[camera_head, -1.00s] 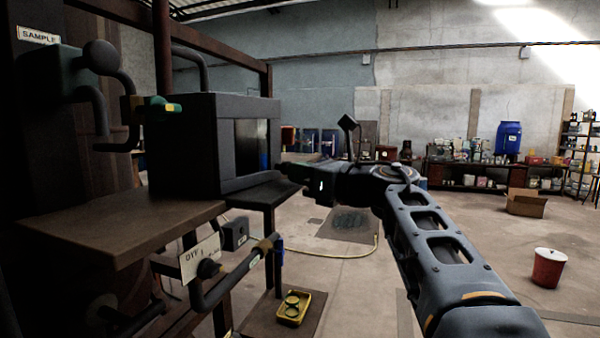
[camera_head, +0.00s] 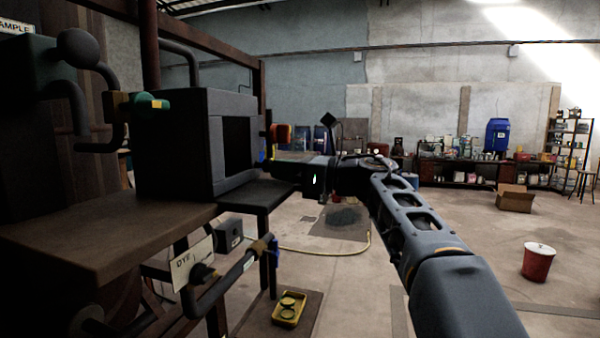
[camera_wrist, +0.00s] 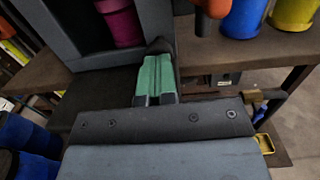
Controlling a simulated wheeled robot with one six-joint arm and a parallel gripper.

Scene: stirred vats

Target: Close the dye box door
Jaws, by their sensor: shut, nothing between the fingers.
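The dye box (camera_head: 175,145) is a dark grey box left of centre in the head view. Its framed front faces right, with a dark opening, and it shows at upper left in the wrist view (camera_wrist: 70,60). A crimson cylinder (camera_wrist: 122,20) stands inside that opening. I cannot make out the door as a separate panel. My gripper (camera_head: 278,162) is just right of the box front, above the dark ledge. In the wrist view my gripper's green fingers (camera_wrist: 158,52) are shut and empty, their dark tips close to the right side of the box frame; contact is unclear.
A brown bench (camera_head: 100,235) and pipework (camera_head: 225,285) stand at lower left. An orange-red knob (camera_head: 282,133) lies beyond my gripper. Blue (camera_wrist: 243,18) and yellow (camera_wrist: 293,12) containers stand on a shelf. A yellow tray (camera_head: 290,308) is below. Open floor lies right.

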